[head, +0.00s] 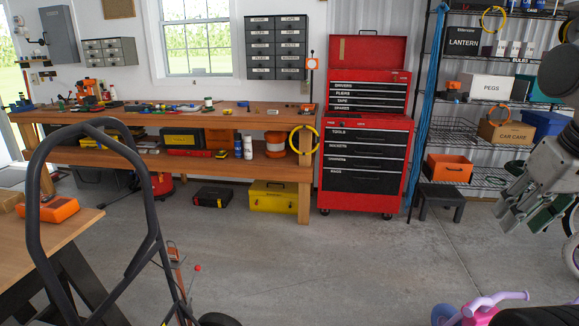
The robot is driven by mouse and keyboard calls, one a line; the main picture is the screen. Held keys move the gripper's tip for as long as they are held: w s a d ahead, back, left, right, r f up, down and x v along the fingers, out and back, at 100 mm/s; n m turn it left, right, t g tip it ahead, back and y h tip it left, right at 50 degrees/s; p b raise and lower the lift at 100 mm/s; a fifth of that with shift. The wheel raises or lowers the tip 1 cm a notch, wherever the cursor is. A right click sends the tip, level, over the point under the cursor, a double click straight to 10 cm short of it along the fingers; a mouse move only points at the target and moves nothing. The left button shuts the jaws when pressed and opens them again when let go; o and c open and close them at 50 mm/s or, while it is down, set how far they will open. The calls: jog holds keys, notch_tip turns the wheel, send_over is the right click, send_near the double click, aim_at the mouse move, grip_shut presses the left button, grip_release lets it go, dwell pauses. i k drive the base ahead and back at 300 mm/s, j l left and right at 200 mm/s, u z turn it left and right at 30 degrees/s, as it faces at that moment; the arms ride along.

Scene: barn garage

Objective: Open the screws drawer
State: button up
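No drawer label that I can read clearly says screws. A grey wall cabinet (276,48) with two columns of small labelled drawers hangs right of the window; its labels are too small to read surely. A smaller grey drawer cabinet (108,51) hangs left of the window, its labels also unreadable. A red tool chest (367,135) stands on the floor with black labelled drawers, including PLIERS, TAPE, TOOLS and RAGS; its lid is up. All these drawers look shut. My gripper (522,214) is at the right edge, far from the cabinets, with its fingers apart and nothing seen between them.
A wooden workbench (170,118) with tools runs along the back wall below the grey cabinets. A black hand-truck frame (150,190) and a wooden table (45,240) stand front left. A pink ride-on toy (485,306) is front right. The middle floor (290,270) is clear.

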aim_at(281, 74)
jog(key=i, duration=2.25)
jog(key=i+u, duration=0.25)
jog(key=i, duration=0.25)
jog(key=i+l+u, duration=0.25)
jog(key=i, duration=0.25)
jog(key=i+l+u, duration=0.15)
jog(key=i+u, duration=0.15)
jog(key=i, duration=0.2)
